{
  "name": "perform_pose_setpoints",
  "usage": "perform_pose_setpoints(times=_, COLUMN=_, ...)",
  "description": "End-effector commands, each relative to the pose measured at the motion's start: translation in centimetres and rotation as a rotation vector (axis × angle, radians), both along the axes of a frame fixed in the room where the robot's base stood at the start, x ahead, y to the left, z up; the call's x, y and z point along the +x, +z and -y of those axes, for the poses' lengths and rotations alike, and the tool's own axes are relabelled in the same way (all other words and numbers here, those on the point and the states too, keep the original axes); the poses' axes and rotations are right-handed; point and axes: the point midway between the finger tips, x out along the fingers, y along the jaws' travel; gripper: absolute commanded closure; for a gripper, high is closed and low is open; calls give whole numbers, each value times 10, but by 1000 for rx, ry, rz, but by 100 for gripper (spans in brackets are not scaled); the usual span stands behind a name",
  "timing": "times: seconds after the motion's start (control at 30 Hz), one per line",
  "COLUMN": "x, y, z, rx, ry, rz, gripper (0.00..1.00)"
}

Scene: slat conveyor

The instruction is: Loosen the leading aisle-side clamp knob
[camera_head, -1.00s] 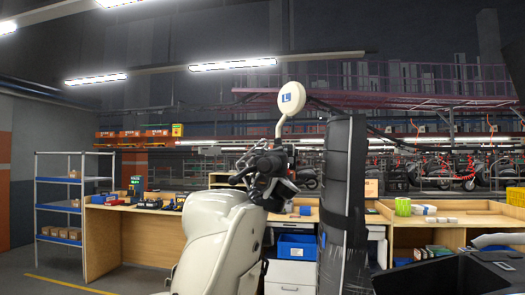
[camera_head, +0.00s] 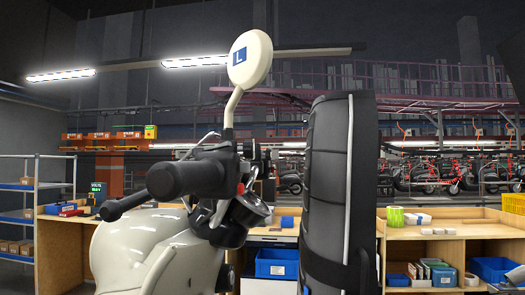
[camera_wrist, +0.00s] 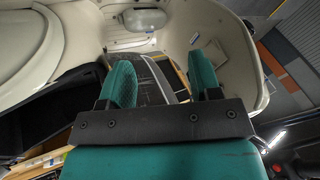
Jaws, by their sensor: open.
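A cream scooter (camera_head: 150,250) stands close in front of me in the head view, with a black handlebar grip (camera_head: 185,180) and a round mirror (camera_head: 250,60) marked "L". I cannot make out a clamp knob in either view. In the wrist view my gripper (camera_wrist: 162,82) has two teal fingers apart, with nothing held between them. Beyond the fingers are a dark ribbed footboard-like surface (camera_wrist: 152,80) and curved cream panels (camera_wrist: 225,55), seemingly the scooter's. The gripper does not show in the head view.
A tall black tyre-like shape (camera_head: 325,190) stands upright just right of the scooter. Behind are wooden workbenches (camera_head: 440,232) with blue bins (camera_head: 277,263), a shelf rack (camera_head: 35,200) at left, and a row of scooters (camera_head: 430,170) behind at right.

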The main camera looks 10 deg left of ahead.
Motion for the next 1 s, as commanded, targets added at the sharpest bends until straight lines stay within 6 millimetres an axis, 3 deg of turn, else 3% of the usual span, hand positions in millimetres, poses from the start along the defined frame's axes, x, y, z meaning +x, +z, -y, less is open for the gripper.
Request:
perform_pose_setpoints(times=0.1, x=50, y=61, z=-32, rx=262, ry=-228, rz=40, gripper=42)
perform_pose_setpoints(times=0.2, x=83, y=125, z=-53, rx=540, ry=-395, rz=9, gripper=42)
perform_pose_setpoints(times=0.3, x=101, y=187, z=-65, rx=797, ry=-495, rz=-74, gripper=42)
perform_pose_setpoints(times=0.43, x=108, y=246, z=-69, rx=1032, ry=-544, rz=-203, gripper=42)
perform_pose_setpoints(times=0.6, x=109, y=278, z=-71, rx=1154, ry=-553, rz=-301, gripper=42)
perform_pose_setpoints(times=0.77, x=115, y=281, z=-86, rx=1161, ry=-553, rz=-315, gripper=42)
perform_pose_setpoints(times=1.0, x=135, y=282, z=-133, rx=1157, ry=-552, rz=-314, gripper=42)
